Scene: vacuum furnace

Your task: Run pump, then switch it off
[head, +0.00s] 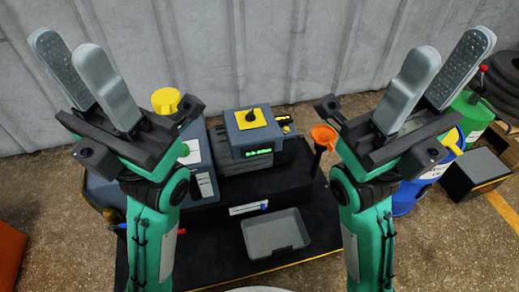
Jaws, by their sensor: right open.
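A dark grey unit (232,137), which looks like the pump, stands on a black base in the middle. On its top is a yellow plate (262,115) with a black rotary knob (247,117). Green indicators (258,152) glow on its front. A blue-grey housing (202,165) with a yellow knob (166,100) stands left of it, partly hidden by my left arm. My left gripper (62,46) is raised at the upper left, open and empty. My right gripper (452,50) is raised at the upper right, open and empty. Neither touches the unit.
A grey tray (290,244) lies on the dark mat in front. An orange funnel (323,134) stands right of the unit. A corrugated wall (270,50) closes the back.

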